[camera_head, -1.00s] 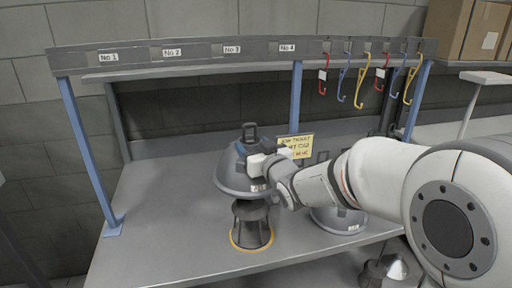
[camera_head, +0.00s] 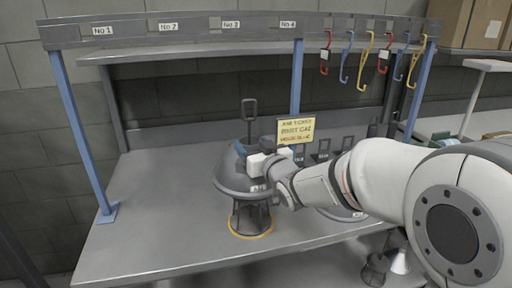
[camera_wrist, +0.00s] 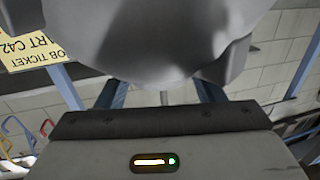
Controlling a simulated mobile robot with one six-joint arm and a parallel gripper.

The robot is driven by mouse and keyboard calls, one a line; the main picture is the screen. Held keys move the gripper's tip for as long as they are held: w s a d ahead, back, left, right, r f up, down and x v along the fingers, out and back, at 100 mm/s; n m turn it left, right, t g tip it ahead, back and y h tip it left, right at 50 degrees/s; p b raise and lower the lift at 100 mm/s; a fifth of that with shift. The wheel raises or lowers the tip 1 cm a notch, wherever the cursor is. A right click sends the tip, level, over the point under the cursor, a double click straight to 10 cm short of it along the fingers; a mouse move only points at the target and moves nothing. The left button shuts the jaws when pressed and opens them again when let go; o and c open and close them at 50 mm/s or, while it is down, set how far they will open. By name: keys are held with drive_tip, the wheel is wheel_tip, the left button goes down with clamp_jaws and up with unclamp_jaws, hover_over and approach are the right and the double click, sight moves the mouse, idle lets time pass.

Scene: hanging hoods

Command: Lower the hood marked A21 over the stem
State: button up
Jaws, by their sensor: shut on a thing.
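The grey domed hood (camera_head: 238,177) is held over a dark stand (camera_head: 250,214) with a yellow ring at its foot. The hood covers the stand's upper part; its lower legs still show. A dark upright with a rectangular loop (camera_head: 249,108) rises above the hood; I cannot tell whether it belongs to the hood or the stand. A white label (camera_head: 260,188) on the hood is too small to read. My gripper (camera_head: 262,162) is shut on the hood at its upper right side. In the wrist view the grey hood (camera_wrist: 160,40) fills the top middle.
A yellow job ticket (camera_head: 296,130) reading "PART C42" stands behind my gripper. Several dark loops stand behind it. Another hood (camera_head: 345,214) is partly hidden by my arm. Coloured hooks (camera_head: 364,62) hang from the rail (camera_head: 200,28). The left bench top (camera_head: 150,215) is clear.

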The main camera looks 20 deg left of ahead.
drive_tip(key=shift+f+b, duration=4)
drive_tip(key=shift+s+d+b, duration=0.1)
drive_tip(key=shift+s+b, duration=0.15)
drive_tip(key=shift+b, duration=0.15)
drive_tip(key=shift+f+b, duration=0.8)
drive_tip(key=shift+b, duration=0.05)
drive_tip(key=o, duration=1.6)
drive_tip(key=shift+s, duration=0.1)
